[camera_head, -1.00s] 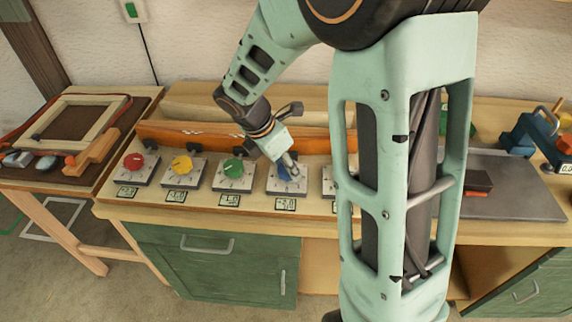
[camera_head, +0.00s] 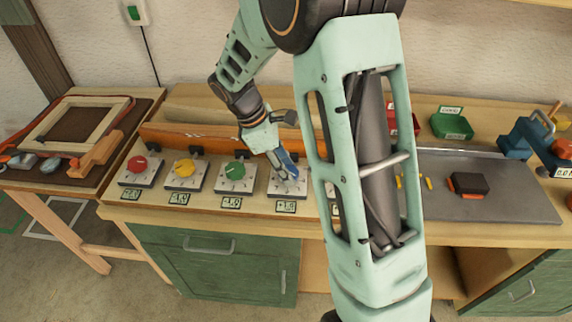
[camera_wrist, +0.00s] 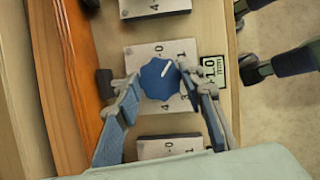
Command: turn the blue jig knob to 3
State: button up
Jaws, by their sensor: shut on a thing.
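The blue jig knob (camera_wrist: 157,82) sits on a pale square dial plate (camera_wrist: 146,60) with printed numbers. Its white pointer line points toward the 1 mark in the wrist view. A small display (camera_wrist: 213,70) beside the plate reads about 1.0 mm; its sign is hard to make out there. My gripper (camera_wrist: 160,76) is shut on the knob, with one finger on either side of it. In the head view my gripper (camera_head: 287,174) covers most of the knob, and the display (camera_head: 286,206) below appears to read +1 and a fraction.
Red (camera_head: 139,163), yellow (camera_head: 184,168) and green (camera_head: 235,170) knobs stand in a row to the left, each with a display. An orange lath (camera_head: 200,138) runs behind them. My arm hides the row's right part. A grey plate (camera_head: 510,195) lies at right.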

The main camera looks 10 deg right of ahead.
jog(key=m+g, duration=0.1)
jog(key=m, duration=0.1)
jog(key=m+p, duration=0.1)
jog(key=m, duration=0.1)
jog(key=shift+w+d+m+g+y, duration=0.1)
jog(key=shift+w+m+g+y, duration=0.05)
jog(key=shift+m+g+y, duration=0.2)
jog(key=m+y, duration=0.1)
jog(key=m, duration=0.1)
jog(key=m+g+p, duration=0.1)
jog(key=m, duration=0.2)
jog(key=shift+d+m+g+y+p, duration=0.15)
jog(key=shift+m+g+y+p, duration=0.1)
jog(key=shift+y+p, duration=0.1)
jog(key=m, duration=0.2)
jog(key=m+y, duration=0.1)
jog(key=m, duration=0.1)
jog(key=shift+w+d+g+y, duration=0.1)
jog(key=shift+g+y, duration=0.2)
jog(key=shift+d+m+y, duration=0.1)
jog(key=shift+m+y, duration=0.8)
jog(key=shift+m, duration=1.6)
jog(key=o, duration=1.2)
jog(key=shift+c, duration=0.2)
jog(key=v, duration=1.2)
